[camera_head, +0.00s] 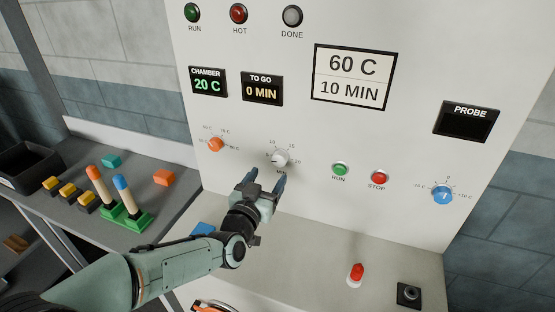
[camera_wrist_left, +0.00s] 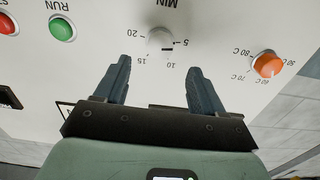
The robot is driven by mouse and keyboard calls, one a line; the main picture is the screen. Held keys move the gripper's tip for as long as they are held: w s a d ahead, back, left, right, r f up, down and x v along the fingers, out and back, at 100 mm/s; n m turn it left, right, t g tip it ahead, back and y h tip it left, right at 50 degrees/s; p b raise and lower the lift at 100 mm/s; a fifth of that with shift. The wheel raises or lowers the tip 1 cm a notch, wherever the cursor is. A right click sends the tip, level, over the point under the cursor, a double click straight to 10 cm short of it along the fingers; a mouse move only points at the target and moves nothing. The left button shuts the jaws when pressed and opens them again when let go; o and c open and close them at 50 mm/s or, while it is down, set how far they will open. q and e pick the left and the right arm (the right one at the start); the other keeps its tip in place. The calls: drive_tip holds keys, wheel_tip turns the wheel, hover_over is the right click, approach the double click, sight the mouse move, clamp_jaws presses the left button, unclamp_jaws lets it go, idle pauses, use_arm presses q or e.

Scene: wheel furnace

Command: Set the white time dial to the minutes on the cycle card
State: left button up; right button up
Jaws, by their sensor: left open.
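The white time dial (camera_head: 281,158) is on the upright white panel, above its MIN label. It also shows in the left wrist view (camera_wrist_left: 159,40), upside down, ringed by 5, 10, 15 and 20; a small dark mark shows near its edge, but I cannot tell its exact setting. The cycle card (camera_head: 352,77) reads 60 C and 10 MIN. My left gripper (camera_head: 264,178) is open and empty, just below and in front of the dial; its fingers (camera_wrist_left: 160,67) are apart, with the dial beyond the gap between them. My right gripper is not in view.
An orange temperature dial (camera_head: 215,144) is left of the white dial. Green RUN (camera_head: 340,169) and red STOP (camera_head: 379,178) buttons and a blue dial (camera_head: 442,194) are to the right. The TO GO display (camera_head: 262,89) reads 0 MIN. Blocks and pegs crowd the left table.

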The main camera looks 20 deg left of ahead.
sight(278, 162)
use_arm(q)
drive_tip(key=w+p, duration=0.2)
drive_tip(key=w, duration=0.5)
drive_tip(key=shift+w+a, duration=0.2)
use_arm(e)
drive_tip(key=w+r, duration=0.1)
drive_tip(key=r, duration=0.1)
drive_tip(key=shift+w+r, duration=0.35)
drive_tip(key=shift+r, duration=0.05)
use_arm(q)
drive_tip(key=c, duration=1)
